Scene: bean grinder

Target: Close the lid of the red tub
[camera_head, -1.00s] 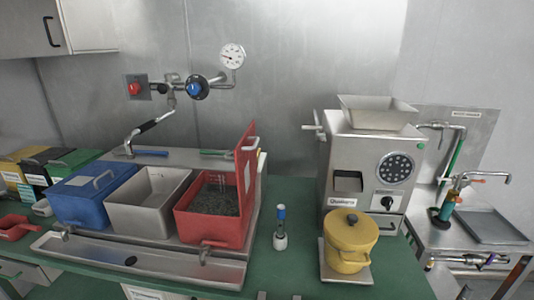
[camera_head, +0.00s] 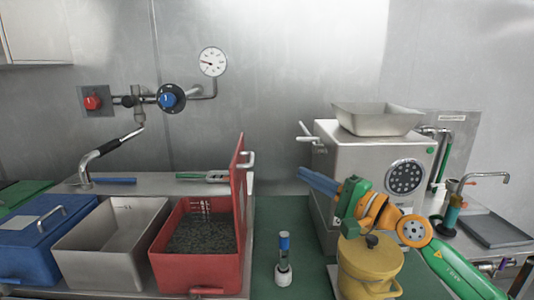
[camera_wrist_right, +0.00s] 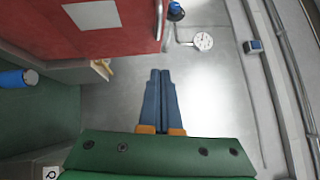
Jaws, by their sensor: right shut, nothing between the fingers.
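The red tub (camera_head: 196,272) stands on the steel tray and holds dark granules. Its red lid (camera_head: 239,195) stands upright, open, on the tub's right side, with a metal handle (camera_head: 248,161) on its right face. My right gripper (camera_head: 303,175) is to the right of the lid, apart from it, with its blue fingers together and empty, pointing left. In the right wrist view the same gripper (camera_wrist_right: 160,73) is shut. The lid (camera_wrist_right: 100,38) with a pale label fills the upper left there, left of the fingertips. My left gripper is out of view.
A grey bin (camera_head: 110,250) and a blue tub with its lid shut (camera_head: 30,265) stand left of the red tub. A small bottle (camera_head: 283,268) stands right of it. The yellow pot (camera_head: 370,268) and grinder (camera_head: 345,140) are near my right arm.

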